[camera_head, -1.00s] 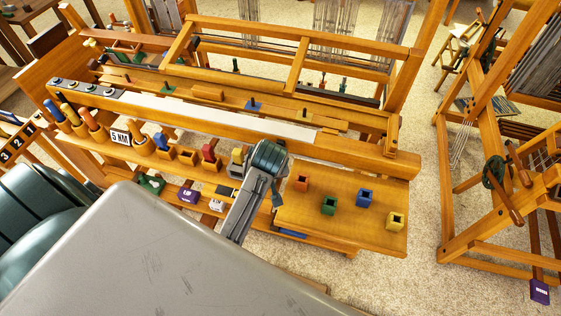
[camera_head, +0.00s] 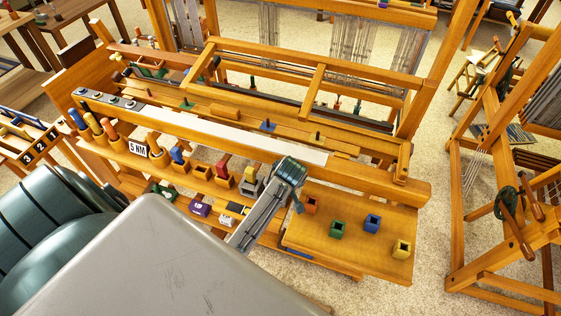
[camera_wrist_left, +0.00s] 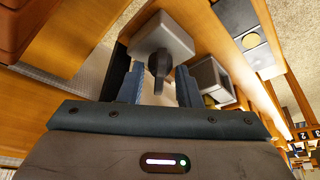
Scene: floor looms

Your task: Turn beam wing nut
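My left gripper (camera_head: 294,190) is over the front rail of the loom, at the left end of the low shelf with coloured boxes. In the left wrist view, the gripper (camera_wrist_left: 158,88) has its two fingers apart. A grey block (camera_wrist_left: 160,36) with a dark post is ahead of it, the post lying between the fingers with a gap seen on each side. I cannot tell whether this is the wing nut; in the head view my wrist hides that spot. Small green (camera_head: 187,104), blue (camera_head: 268,126) and yellow (camera_head: 317,138) pieces stand along the loom's beam. My right gripper is not in view.
Several coloured handles and a "5 NM" sign (camera_head: 138,148) line the front rack. Red (camera_head: 311,205), green (camera_head: 337,229), blue (camera_head: 372,223) and yellow (camera_head: 401,248) boxes stand on the right shelf (camera_head: 350,255). A grey open box (camera_wrist_left: 211,80) is beside the right finger.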

